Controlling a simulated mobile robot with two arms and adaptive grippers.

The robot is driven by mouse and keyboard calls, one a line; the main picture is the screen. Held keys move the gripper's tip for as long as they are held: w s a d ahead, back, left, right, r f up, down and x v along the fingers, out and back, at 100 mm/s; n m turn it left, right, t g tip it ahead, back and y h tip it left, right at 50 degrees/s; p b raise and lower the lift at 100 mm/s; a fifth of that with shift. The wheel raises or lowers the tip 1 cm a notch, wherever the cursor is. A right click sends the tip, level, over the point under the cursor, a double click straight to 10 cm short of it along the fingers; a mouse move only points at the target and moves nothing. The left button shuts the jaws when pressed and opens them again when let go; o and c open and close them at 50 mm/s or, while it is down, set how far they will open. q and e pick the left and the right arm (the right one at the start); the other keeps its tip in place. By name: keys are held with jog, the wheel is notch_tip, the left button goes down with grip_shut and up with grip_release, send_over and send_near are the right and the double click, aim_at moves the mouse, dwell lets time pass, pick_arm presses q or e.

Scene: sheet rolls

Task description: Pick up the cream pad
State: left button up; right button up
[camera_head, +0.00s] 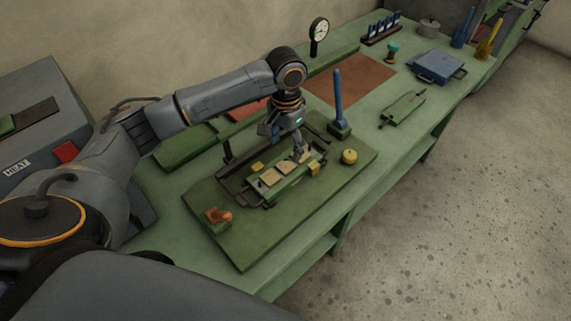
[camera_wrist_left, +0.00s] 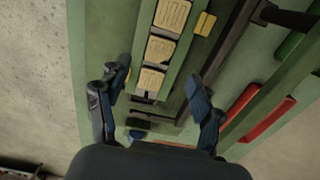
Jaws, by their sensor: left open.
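Cream pads with embossed lines lie in a row in a narrow green holder; the left wrist view shows a far pad (camera_wrist_left: 172,14), a middle pad (camera_wrist_left: 160,48) and a near pad (camera_wrist_left: 151,80). Two of these pads (camera_head: 271,177) also show in the head view. My left gripper (camera_head: 299,154) points down over the far end of the holder. In the left wrist view my left gripper (camera_wrist_left: 158,74) is open, its fingers on either side of the near pad, with nothing held. I cannot tell if the fingers touch anything. My right gripper is out of view.
The holder stands on a green board (camera_head: 245,245) on a long green bench. A dial gauge (camera_head: 319,30) stands behind.

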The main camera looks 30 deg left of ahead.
aim_at(287, 164)
pick_arm(q)
jog(key=shift+a+f, duration=0.15)
jog(key=shift+f, duration=1)
jog(key=f, duration=0.1)
jog(key=f+p, duration=0.1)
jog(key=f, duration=0.1)
jog(key=shift+w+d+f, duration=0.15)
jog(key=shift+d+f, duration=0.1)
jog(key=shift+f, duration=0.55)
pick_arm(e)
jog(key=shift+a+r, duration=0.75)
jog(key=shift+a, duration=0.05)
pick_arm(q)
jog(key=c, duration=1.1)
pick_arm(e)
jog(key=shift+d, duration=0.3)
